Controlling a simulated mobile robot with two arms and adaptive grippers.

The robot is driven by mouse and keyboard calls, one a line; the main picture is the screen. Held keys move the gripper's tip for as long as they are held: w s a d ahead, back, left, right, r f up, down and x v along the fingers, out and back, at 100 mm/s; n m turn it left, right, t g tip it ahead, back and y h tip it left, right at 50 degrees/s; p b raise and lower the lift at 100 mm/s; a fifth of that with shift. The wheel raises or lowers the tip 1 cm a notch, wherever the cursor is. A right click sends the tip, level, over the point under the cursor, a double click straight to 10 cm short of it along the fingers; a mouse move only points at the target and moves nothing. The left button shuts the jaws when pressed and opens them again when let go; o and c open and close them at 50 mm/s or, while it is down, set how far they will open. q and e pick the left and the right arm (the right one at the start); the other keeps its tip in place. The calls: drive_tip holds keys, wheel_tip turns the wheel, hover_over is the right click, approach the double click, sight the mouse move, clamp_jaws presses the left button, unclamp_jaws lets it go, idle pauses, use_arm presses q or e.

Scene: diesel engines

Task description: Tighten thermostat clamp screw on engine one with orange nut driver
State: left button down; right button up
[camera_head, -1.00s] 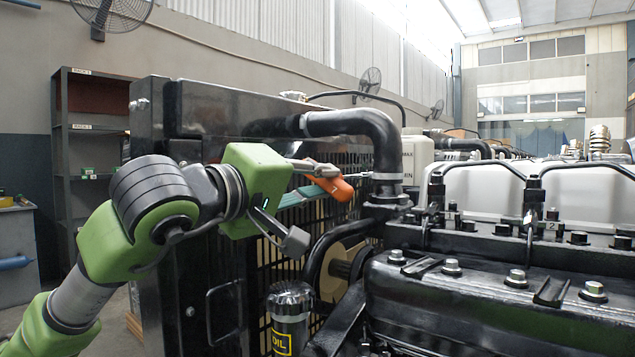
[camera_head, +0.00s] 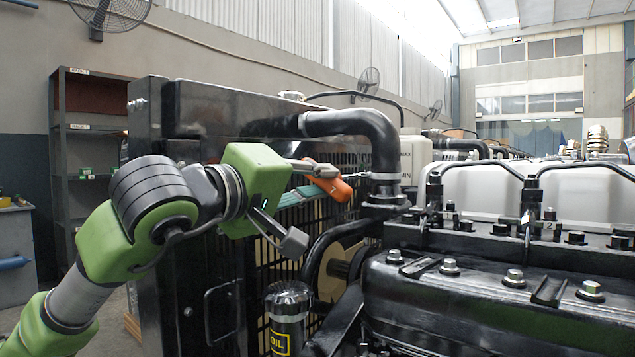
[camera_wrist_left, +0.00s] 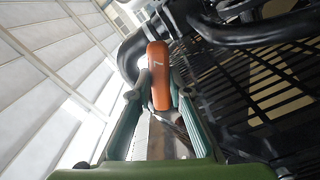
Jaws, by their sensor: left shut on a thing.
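The orange nut driver (camera_head: 334,189) is in the jaws of my left gripper (camera_head: 317,180), which is shut on its handle. The handle points right, toward the silver clamp (camera_head: 386,177) at the lower end of the black hose (camera_head: 350,124), by the thermostat housing (camera_head: 385,208). A thin shaft seems to run from handle to clamp; contact with the screw is too small to tell. In the left wrist view the orange handle (camera_wrist_left: 158,75), marked with a 7, sits between the fingers (camera_wrist_left: 156,92). My right gripper is out of view.
The black radiator (camera_head: 240,120) with its grille stands behind my left arm. The engine's valve cover (camera_head: 480,290) with bolts fills the right front. An oil filter (camera_head: 289,305) stands below the gripper. A shelf rack (camera_head: 88,150) is at the far left.

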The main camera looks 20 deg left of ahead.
use_arm(q)
drive_tip(key=shift+m, duration=0.4)
drive_tip(key=shift+s+a, duration=0.2)
drive_tip(key=shift+s, duration=0.3)
drive_tip(key=shift+s+a, duration=0.15)
drive_tip(key=shift+s, duration=0.15)
drive_tip(key=shift+s+a+b, duration=0.15)
drive_tip(key=shift+s+b, duration=0.2)
drive_tip(key=shift+s, duration=0.05)
drive_tip(key=b+v, duration=0.1)
drive_tip(key=v, duration=0.5)
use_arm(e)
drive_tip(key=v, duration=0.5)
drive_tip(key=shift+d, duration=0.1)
